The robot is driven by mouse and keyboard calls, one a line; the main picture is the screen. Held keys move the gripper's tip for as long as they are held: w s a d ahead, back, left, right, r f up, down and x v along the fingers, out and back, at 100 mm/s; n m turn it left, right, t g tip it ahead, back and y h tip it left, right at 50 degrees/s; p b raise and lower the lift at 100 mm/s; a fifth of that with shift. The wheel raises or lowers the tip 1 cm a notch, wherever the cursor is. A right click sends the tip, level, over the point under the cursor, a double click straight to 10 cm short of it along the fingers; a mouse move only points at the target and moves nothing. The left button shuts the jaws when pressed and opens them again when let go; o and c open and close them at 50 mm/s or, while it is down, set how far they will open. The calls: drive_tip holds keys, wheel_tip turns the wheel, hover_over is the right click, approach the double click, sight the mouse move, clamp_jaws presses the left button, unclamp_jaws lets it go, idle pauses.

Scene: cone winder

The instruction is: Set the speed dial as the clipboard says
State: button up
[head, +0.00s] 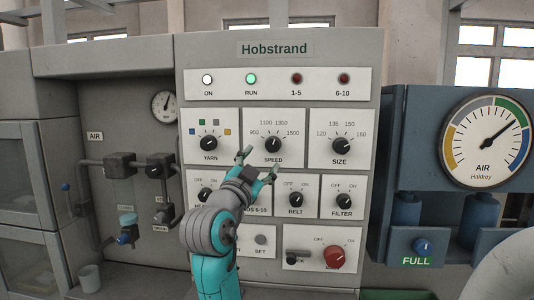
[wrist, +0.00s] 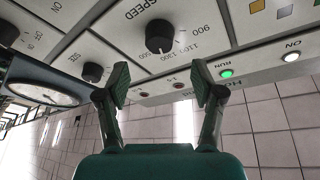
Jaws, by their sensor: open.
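In the wrist view the speed dial (wrist: 159,37) stands ahead of the fingers, near the top centre. My gripper (head: 258,164) is open and empty, just in front of the panel below the speed dial. In the wrist view my gripper's fingers (wrist: 162,80) are spread with a clear gap, apart from the knob. No clipboard is in view.
The yarn dial (head: 209,143) is left of the speed dial and the size dial (head: 339,145) right. Below are the belt (head: 296,199) and filter (head: 344,201) knobs and a red knob (head: 334,257). The green RUN lamp (head: 251,79) is lit. An air gauge (head: 487,141) stands at right.

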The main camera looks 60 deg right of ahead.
drive_tip(key=shift+v, duration=2.05)
